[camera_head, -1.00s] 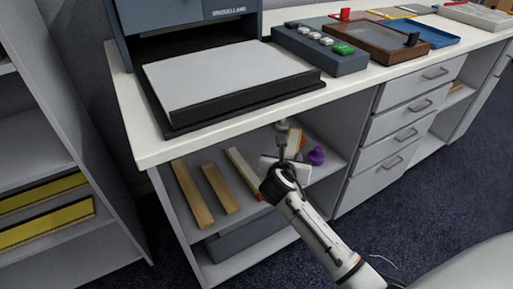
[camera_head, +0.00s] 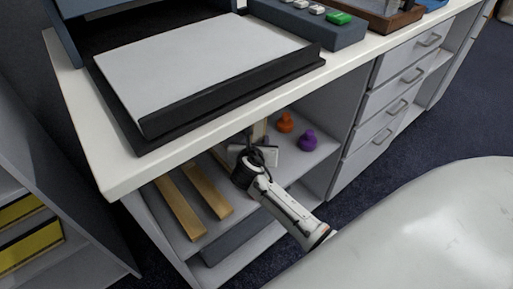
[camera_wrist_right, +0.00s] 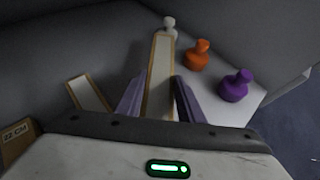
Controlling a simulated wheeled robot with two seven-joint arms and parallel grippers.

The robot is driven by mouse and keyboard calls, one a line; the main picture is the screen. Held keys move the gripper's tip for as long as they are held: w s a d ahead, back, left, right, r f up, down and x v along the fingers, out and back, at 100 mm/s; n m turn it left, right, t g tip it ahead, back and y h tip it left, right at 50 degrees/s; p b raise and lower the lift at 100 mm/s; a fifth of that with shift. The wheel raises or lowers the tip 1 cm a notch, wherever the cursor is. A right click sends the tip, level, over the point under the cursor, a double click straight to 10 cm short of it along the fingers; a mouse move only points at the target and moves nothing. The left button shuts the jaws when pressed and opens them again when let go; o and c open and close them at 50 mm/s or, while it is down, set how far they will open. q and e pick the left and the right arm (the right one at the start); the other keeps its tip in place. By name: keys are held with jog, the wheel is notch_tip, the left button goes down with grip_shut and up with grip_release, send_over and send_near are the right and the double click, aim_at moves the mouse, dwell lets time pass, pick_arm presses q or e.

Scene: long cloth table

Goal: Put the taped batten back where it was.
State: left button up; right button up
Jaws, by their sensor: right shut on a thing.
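My right gripper (camera_head: 250,138) is inside the open shelf under the worktop. In the right wrist view its two fingers (camera_wrist_right: 158,98) are closed on a wooden batten (camera_wrist_right: 161,75) with a broad pale face and wood-coloured edges. A piece of this batten (camera_head: 260,130) shows just beyond the gripper in the head view. Whether it touches the shelf board I cannot tell, and its near end is hidden by the gripper. Another pale-faced batten (camera_wrist_right: 88,93) lies to its left. Two plain wooden battens (camera_head: 180,207) and (camera_head: 208,190) lie further left. My left gripper is out of view.
An orange knobbed piece (camera_head: 285,122) and a purple one (camera_head: 307,140) stand right of the held batten. A white one (camera_wrist_right: 169,26) stands beyond its far end. The worktop edge (camera_head: 230,107) overhangs the shelf. A block marked 22 CM (camera_wrist_right: 20,140) is at the left.

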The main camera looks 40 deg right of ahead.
notch_tip(320, 180, down, 2)
jog(key=shift+f, duration=0.1)
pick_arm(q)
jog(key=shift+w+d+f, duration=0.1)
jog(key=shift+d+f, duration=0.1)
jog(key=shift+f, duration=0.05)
pick_arm(e)
jog(key=o, duration=1.2)
jog(key=shift+f, duration=0.1)
jog(key=shift+o, duration=0.2)
jog(key=p+v, duration=0.3)
jog(key=v, duration=0.7)
jog(key=shift+s+a+r+p, duration=0.15)
jog(key=shift+a+r+p, duration=0.1)
jog(key=shift+r+p, duration=0.15)
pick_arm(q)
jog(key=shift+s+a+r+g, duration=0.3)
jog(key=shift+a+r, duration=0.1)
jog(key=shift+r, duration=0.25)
pick_arm(e)
jog(key=shift+s+a+r, duration=0.3)
jog(key=shift+s+a, duration=0.1)
jog(key=shift+s, duration=0.1)
